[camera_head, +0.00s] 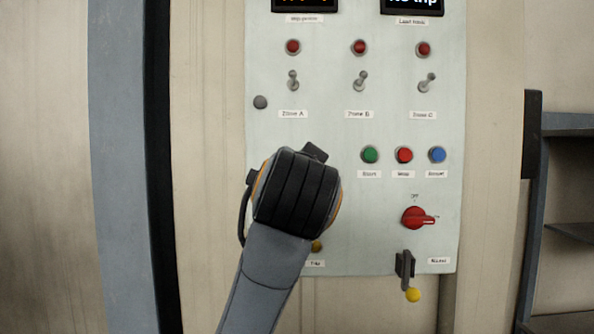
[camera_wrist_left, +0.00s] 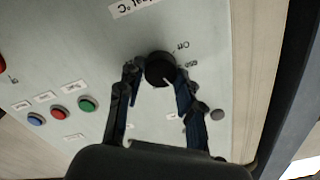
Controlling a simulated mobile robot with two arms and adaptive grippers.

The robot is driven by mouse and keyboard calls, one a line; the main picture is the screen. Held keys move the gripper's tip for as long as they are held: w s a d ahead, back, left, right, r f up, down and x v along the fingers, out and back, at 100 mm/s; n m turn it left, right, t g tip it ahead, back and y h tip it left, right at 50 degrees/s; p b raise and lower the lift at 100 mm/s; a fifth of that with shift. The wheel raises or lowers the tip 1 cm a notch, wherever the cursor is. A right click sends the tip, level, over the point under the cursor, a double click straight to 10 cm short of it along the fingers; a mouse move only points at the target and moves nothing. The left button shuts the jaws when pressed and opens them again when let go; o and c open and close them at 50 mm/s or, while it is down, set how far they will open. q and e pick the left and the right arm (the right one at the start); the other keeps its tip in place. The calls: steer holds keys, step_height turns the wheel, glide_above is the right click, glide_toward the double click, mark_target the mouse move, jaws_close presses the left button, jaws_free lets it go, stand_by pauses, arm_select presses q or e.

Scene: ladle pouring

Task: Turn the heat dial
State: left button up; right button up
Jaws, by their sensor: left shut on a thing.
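The heat dial (camera_wrist_left: 160,66) is a round black knob with a white pointer line on the pale panel (camera_wrist_left: 205,35). Small markings, one reading Off, sit around it, and a label with °C is beside it. My left gripper (camera_wrist_left: 156,76) has its two fingers on either side of the dial and is shut on it. In the head view my left arm and wrist cover the dial and the fingers. My right gripper is in neither view.
The panel in the head view carries toggle switches (camera_head: 360,80), red lamps, green (camera_head: 370,155), red and blue buttons, a red rotary switch (camera_head: 415,217) and a lever with a yellow knob (camera_head: 413,295). A dark shelf (camera_head: 570,130) stands at the right.

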arm_select(q)
steer(key=shift+f, duration=0.1)
steer(key=o, duration=1.2)
steer(key=s, duration=1.2)
